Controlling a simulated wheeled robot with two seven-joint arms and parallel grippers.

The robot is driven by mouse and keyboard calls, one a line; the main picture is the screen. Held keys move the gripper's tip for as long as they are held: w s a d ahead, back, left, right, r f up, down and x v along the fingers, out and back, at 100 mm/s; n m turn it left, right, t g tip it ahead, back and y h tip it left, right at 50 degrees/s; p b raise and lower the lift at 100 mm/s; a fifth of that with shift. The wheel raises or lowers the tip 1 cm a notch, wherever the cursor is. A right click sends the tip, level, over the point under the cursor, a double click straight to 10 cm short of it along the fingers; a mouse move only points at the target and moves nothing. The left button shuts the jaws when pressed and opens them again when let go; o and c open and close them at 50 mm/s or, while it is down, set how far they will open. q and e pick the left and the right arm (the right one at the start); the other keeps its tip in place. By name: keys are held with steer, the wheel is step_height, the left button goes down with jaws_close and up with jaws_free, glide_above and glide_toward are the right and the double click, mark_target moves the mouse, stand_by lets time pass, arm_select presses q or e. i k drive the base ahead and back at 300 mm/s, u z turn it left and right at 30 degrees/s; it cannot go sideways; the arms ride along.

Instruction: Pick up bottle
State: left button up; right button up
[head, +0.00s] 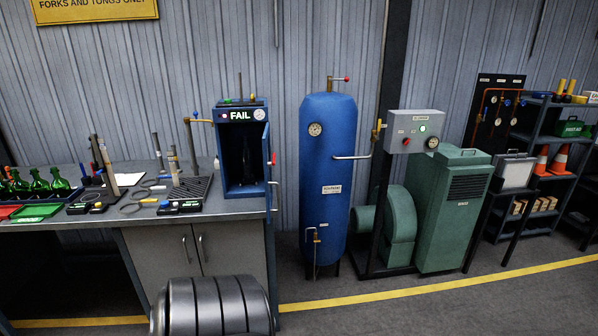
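Several green glass bottles (40,181) stand close together at the far left end of the workbench (140,217), beside a green tray (35,212). A dark bottle-like shape (248,168) stands inside the open blue cabinet (222,157) on the bench's right end; it is too dark to make out clearly. The cabinet's display reads FAIL and its door hangs open to the right. Neither of my grippers is in view.
Tools and stands (108,165) crowd the bench between bottles and cabinet. A blue tank (330,175), a green machine (452,215) and shelves (545,165) stand to the right. A ribbed grey rounded shape (212,307) is low in front. Floor at lower right is clear.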

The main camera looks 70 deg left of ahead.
mark_target(245, 154)
steer(key=i, duration=1.15)
steer(key=u, duration=3.35)
steer(key=k, duration=0.55)
steer(key=u, duration=0.65)
steer(key=i, duration=1.05)
steer(key=z, duration=0.4)
